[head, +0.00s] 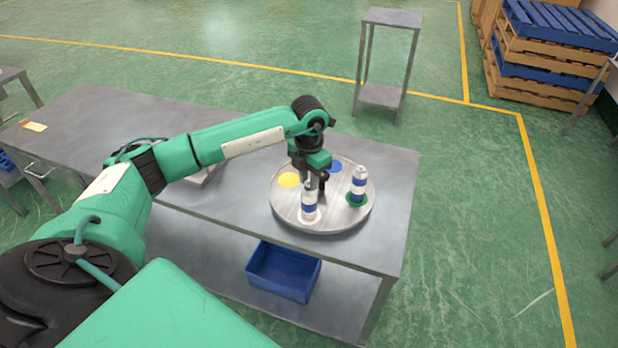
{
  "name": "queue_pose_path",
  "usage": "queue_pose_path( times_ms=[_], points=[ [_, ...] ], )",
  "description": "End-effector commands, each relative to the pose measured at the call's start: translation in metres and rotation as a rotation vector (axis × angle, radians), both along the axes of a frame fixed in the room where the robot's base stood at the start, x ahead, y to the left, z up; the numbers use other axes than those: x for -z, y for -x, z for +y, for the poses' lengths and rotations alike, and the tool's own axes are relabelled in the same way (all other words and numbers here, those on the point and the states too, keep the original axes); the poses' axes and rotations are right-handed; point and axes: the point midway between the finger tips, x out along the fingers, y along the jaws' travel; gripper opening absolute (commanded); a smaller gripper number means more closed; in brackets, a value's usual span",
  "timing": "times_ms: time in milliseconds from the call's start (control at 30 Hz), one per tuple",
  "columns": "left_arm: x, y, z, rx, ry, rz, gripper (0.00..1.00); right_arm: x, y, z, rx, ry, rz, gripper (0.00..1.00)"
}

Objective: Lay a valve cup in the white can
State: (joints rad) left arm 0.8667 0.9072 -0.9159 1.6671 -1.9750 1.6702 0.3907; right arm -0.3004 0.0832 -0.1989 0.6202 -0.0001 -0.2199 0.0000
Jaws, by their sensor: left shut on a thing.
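The white can (309,204), white with a blue band, stands upright on the white spot at the front of a round grey turntable (335,222). My left gripper (314,186) points down right at the top of this can, its fingers overlapping the can's mouth in the picture. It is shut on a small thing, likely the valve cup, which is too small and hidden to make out. I cannot tell whether the thing touches the can's rim. My right gripper is out of view.
A similar can (358,188) stands on the green spot to the right. The yellow spot (289,180) and the blue spot (334,166) look bare. A grey tray (205,174) lies partly behind my arm on the metal table (250,215). A blue bin (284,271) sits below.

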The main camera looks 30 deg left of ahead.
Motion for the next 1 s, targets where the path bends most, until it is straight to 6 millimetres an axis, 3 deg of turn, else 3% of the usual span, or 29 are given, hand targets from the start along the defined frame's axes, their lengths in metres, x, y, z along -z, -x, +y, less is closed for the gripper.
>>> queue_pose_path(
  times_ms=[867,900,1000],
  points=[
    [-0.0003,-0.0002,0.0001,0.0,0.0,0.0,0.03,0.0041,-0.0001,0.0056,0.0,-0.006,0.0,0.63],
    [-0.0003,-0.0002,0.0001,0.0,0.0,0.0,0.29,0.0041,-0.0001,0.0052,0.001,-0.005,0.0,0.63],
    [-0.0003,-0.0002,0.0001,0.0,0.0,0.0,0.49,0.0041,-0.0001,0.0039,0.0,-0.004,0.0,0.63]
  ],
)
